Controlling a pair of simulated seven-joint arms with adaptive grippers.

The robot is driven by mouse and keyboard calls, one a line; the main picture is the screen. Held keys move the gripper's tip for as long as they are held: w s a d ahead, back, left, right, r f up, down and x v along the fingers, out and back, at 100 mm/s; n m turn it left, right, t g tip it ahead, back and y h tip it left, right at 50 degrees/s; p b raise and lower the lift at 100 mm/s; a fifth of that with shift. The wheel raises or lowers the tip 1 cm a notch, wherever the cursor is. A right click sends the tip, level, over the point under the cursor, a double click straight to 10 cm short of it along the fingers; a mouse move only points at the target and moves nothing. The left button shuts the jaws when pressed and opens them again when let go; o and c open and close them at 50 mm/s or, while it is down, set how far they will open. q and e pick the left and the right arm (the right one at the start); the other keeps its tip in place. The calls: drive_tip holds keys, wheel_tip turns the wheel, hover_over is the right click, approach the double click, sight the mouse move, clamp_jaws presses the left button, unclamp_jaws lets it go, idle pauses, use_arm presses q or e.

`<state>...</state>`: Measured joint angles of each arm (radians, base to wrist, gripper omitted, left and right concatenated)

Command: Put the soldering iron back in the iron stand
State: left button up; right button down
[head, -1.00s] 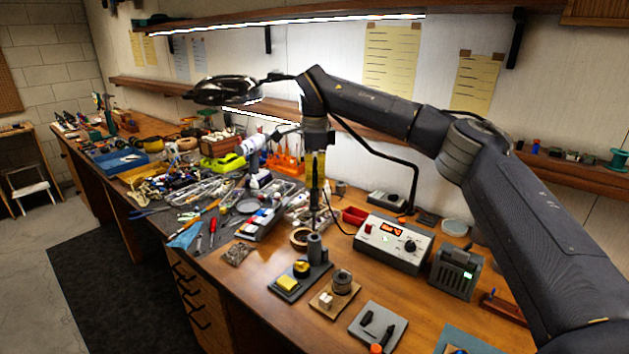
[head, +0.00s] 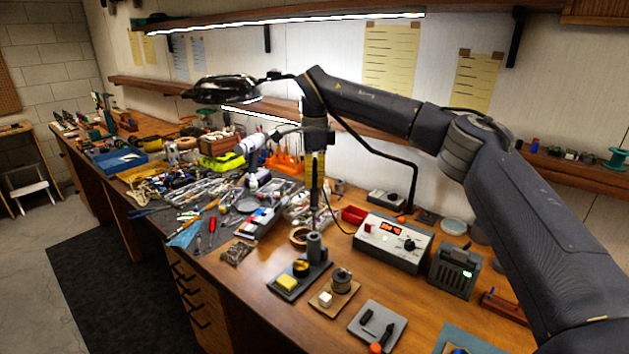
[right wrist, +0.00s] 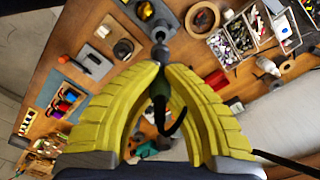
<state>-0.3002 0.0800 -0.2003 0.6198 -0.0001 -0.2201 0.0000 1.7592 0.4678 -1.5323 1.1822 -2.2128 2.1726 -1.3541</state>
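My right gripper (head: 315,187) points down above the iron stand, its yellow fingers closed around the soldering iron (head: 314,208). In the right wrist view, the iron's dark handle (right wrist: 160,88) sits between the fingers (right wrist: 161,70). The iron hangs nearly upright, its lower end at or just above the stand's grey holder (head: 315,247). I cannot tell whether the tip is inside. The stand has a dark base with a yellow sponge (head: 286,284). The iron's black cord (head: 334,215) runs toward the soldering station (head: 393,243). My left gripper is not in view.
A tape roll (head: 299,236) lies behind the stand. A solder spool (head: 341,281) on a brown pad and a grey pad (head: 378,328) with small dark parts are in front. Crowded tools (head: 212,224) lie left. A red tray (head: 354,215) is behind right.

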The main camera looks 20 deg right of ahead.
sight(314, 206)
drive_tip(key=shift+f, duration=4.5)
drive_tip(key=c, duration=1)
unclamp_jaws()
drive_tip(key=shift+c, duration=0.2)
drive_tip(key=shift+r, duration=4.5)
